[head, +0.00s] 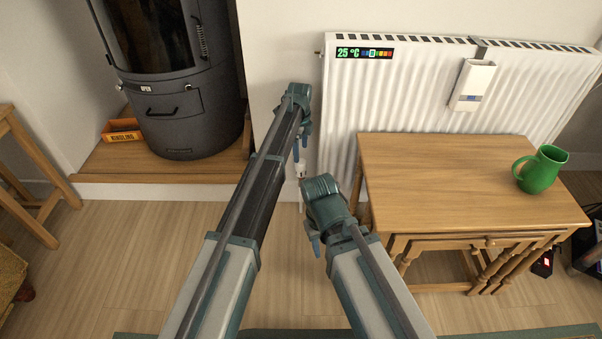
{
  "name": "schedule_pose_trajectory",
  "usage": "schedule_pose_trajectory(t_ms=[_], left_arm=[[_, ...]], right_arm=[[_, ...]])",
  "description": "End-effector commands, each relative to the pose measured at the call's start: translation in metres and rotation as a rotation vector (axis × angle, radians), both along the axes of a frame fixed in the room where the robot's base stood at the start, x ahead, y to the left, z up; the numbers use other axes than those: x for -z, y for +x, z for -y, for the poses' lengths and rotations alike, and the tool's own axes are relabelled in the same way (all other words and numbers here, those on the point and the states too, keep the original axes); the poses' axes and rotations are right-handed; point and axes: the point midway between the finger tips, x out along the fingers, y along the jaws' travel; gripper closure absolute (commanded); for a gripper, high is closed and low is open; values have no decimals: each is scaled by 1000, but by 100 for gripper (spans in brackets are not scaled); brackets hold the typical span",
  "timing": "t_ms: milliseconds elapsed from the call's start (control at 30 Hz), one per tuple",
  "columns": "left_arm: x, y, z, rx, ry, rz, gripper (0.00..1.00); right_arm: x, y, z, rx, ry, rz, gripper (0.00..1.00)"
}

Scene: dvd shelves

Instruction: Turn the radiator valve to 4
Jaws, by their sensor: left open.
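The white radiator (340,110) stands against the wall. A small white valve (300,170) shows at its lower left, low by the wall; its numbers are too small to read. My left gripper (299,150) points down just above the valve, with its blue fingers open. I cannot tell whether the fingers touch the valve or stand around it. My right gripper (314,242) hangs lower and nearer, below its wrist, in front of the radiator's lower left. Its fingers are mostly hidden, so their opening cannot be told.
A wooden table (430,165) with a green jug (541,170) stands right of my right arm, before the radiator. A dark stove (180,110) and an orange kindling box (123,130) are at left. A 25°C strip (364,53) and white holder (472,85) are on the radiator.

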Motion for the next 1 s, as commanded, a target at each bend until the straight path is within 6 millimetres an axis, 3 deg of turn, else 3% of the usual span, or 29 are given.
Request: schedule_pose_trajectory(t_ms=[33, 600, 1000], left_arm=[[15, 0, 0, 0, 0, 0, 15], [90, 3, 1, 0, 0, 0, 15], [97, 3, 2, 0, 0, 0, 15]], right_arm=[[15, 0, 0, 0, 0, 1, 60], [90, 0, 0, 0, 1, 2, 60], [97, 0, 0, 0, 1, 2, 60]])
